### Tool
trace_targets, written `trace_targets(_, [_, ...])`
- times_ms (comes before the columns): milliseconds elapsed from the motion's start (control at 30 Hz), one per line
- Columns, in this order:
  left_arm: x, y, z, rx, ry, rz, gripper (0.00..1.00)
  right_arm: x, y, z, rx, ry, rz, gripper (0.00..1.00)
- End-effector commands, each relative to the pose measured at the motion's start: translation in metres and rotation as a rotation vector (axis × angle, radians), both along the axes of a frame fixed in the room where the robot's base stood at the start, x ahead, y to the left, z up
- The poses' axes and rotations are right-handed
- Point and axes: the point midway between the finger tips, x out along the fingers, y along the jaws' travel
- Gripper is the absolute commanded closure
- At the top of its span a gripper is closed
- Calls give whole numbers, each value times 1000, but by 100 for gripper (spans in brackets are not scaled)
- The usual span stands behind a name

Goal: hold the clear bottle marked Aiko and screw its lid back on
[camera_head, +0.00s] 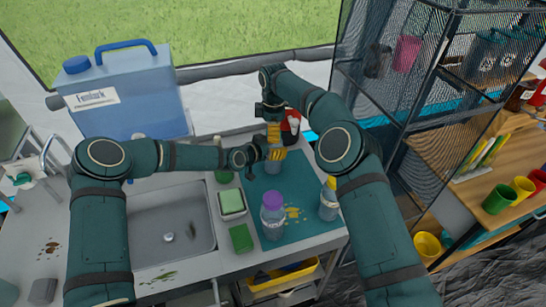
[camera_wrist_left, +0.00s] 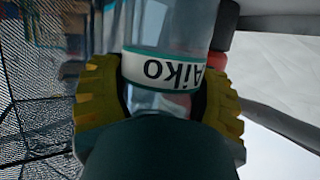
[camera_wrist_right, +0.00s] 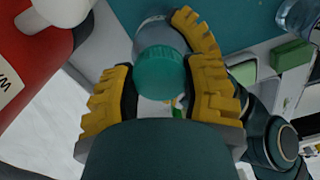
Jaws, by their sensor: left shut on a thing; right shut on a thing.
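The clear bottle marked Aiko (camera_wrist_left: 165,70) has a white and teal label band, seen upside down in the left wrist view. Its lower part shows over the mat in the head view (camera_head: 272,167). My left gripper (camera_head: 276,154) is shut around the bottle's side, with a yellow finger on each side of the label. My right gripper (camera_head: 273,131) is directly above, pointing down. In the right wrist view its fingers are shut on the teal lid (camera_wrist_right: 160,72), which is over the bottle top. I cannot tell whether the lid sits on the thread.
On the teal mat (camera_head: 252,192) stand a purple-lidded bottle (camera_head: 272,215) and a yellow-lidded bottle (camera_head: 328,199). A red container (camera_head: 291,124) is close behind the grippers. Green sponges (camera_head: 241,238) and a sink (camera_head: 170,230) lie left; a mesh shelf (camera_head: 432,90) stands right.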

Motion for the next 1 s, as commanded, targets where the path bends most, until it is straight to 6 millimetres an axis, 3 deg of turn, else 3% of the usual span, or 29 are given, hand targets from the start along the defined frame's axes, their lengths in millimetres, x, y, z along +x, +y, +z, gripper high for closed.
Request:
trace_targets(67, [0,0,0,0,0,1,100,0,0,0,0,0,1,96])
trace_targets(100, [0,0,0,0,0,1,100,0,0,0,0,0,1,43])
trace_targets(167, [0,1,0,0,0,1,100,0,0,0,0,0,2,24])
trace_targets(567, [0,0,0,0,0,1,100,0,0,4,0,-2,3,24])
trace_targets(1000, [0,0,0,0,0,0,100,0,0,45,-1,0,4,24])
